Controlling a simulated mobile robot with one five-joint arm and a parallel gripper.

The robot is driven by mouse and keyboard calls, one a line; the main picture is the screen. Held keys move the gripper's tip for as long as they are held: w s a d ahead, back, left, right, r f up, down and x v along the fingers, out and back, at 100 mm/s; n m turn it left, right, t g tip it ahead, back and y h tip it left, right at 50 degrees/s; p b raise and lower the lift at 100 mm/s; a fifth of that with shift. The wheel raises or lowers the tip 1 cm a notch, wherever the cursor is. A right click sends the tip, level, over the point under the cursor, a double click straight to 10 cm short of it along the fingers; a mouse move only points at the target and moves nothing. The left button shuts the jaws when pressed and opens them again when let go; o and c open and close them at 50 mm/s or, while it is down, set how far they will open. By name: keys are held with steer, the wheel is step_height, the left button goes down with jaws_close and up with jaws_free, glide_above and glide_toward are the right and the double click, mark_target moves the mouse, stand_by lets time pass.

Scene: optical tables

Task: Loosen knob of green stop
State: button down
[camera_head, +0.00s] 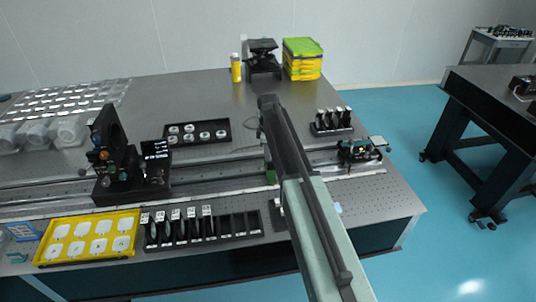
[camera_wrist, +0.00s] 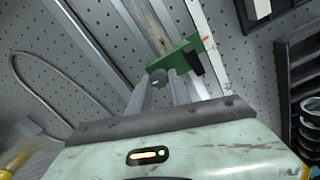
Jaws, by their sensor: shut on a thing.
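The green stop (camera_wrist: 182,53) sits on the rail (camera_wrist: 150,22) in the wrist view, with a small orange tip and a dark block on its right side. Its grey knob (camera_wrist: 157,75) faces my gripper. My gripper (camera_wrist: 164,82) reaches up to the knob with its two grey fingers, shut on it; the fingers partly cover the knob. In the head view a small part of the green stop (camera_head: 271,177) shows beside my arm, at the front of the rail. My arm hides the gripper's fingertips there.
A black optical mount (camera_head: 112,160) stands on the rail to the left, and another device (camera_head: 358,151) to the right. A black slotted rack (camera_head: 225,227) and a yellow tray (camera_head: 88,238) lie along the front. The table's back middle is mostly clear.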

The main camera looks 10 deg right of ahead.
steer(key=m, duration=1)
steer(key=shift+w+m, duration=0.1)
steer(key=shift+m, duration=0.3)
steer(key=m, duration=0.3)
steer(key=shift+d+m, duration=0.1)
steer(key=shift+m, duration=0.2)
steer(key=m, duration=0.3)
steer(key=shift+m, duration=0.3)
steer(key=m, duration=0.3)
steer(key=shift+m, duration=0.3)
steer(key=m, duration=0.6)
steer(key=shift+d, duration=0.1)
